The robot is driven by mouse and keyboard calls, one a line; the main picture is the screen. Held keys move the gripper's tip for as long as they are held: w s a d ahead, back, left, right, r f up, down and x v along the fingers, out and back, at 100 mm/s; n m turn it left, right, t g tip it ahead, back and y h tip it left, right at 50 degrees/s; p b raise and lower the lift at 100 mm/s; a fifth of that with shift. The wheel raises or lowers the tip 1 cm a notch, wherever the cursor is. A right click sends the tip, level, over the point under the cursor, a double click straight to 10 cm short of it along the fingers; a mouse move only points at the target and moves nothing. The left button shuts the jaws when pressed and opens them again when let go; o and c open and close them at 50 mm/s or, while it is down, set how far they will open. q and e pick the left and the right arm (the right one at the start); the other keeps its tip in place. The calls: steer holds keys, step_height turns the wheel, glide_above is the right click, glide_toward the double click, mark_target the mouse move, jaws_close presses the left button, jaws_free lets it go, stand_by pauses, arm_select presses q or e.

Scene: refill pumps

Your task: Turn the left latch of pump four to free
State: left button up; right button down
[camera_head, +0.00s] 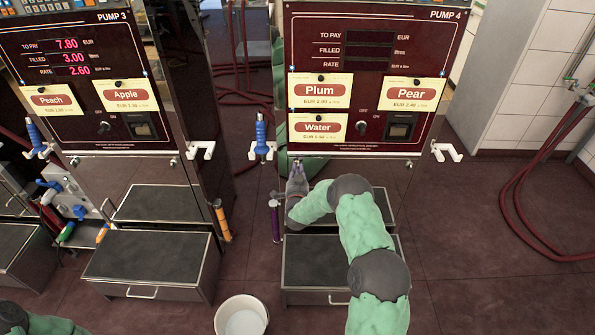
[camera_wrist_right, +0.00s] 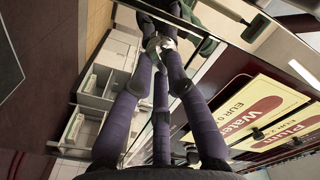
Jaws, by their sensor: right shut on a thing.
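Pump four (camera_head: 345,150) stands right of centre, a dark red panel above a steel cabinet. My right gripper (camera_head: 296,172) is at the left end of the panel's lower edge, where the left latch sits. It hides most of that latch in the head view. In the right wrist view, my gripper's (camera_wrist_right: 161,48) dark fingers come together around a small silvery metal piece, which looks like the left latch (camera_wrist_right: 163,42). Its turn angle cannot be made out. The small right latch (camera_head: 409,164) hangs at the other end of the panel's lower edge. My left gripper is out of view.
A blue nozzle (camera_head: 261,135) hangs in a white holder just left of my right gripper, with a purple handle (camera_head: 276,220) below. A grey-topped step (camera_head: 340,262) juts out below. A white bucket (camera_head: 241,316) stands on the floor. Pump three (camera_head: 90,90) is at left.

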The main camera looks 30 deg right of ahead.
steer(key=m, duration=1)
steer(key=shift+f+m, duration=0.25)
steer(key=shift+m, duration=0.35)
steer(key=c, duration=1.2)
jaws_free()
steer(key=shift+a, duration=0.1)
steer(key=v, duration=1.2)
steer(key=shift+s, duration=0.1)
